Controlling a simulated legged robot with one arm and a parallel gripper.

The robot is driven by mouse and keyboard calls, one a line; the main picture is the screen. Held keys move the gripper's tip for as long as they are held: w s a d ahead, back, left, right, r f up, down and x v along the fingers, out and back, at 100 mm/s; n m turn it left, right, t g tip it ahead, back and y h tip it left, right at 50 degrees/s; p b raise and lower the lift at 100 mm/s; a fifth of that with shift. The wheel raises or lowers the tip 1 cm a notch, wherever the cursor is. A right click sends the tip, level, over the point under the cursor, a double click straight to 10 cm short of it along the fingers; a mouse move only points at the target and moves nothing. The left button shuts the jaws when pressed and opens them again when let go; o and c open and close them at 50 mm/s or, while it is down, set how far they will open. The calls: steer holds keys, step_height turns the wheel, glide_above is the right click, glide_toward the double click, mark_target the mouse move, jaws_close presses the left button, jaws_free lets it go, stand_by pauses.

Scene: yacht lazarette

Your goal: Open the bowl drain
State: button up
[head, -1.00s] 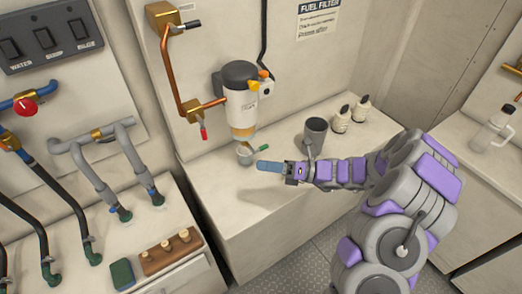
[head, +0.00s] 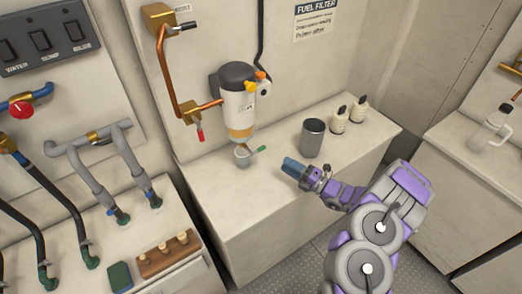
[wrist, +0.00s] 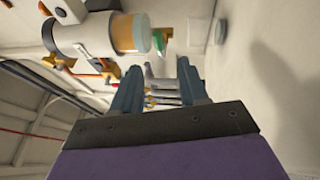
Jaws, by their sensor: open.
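The fuel filter (head: 237,100) hangs on the wall, with a dark cap, a white body and an amber bowl (head: 240,132) at its lower end. The bowl also shows in the wrist view (wrist: 128,33), where the filter lies sideways.
A dark grey mug (head: 313,137) and two cream bottles (head: 348,117) stand on the bench (head: 215,187), behind and right of my gripper. A copper pipe (head: 169,75) with a red-handled valve (head: 200,134) runs left of the filter. The bench front is clear.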

mark_target(260, 149)
steer(key=b+x, duration=0.2)
steer(key=x, duration=1)
steer(key=shift+a+r, duration=0.1)
steer(key=shift+a, duration=0.2)
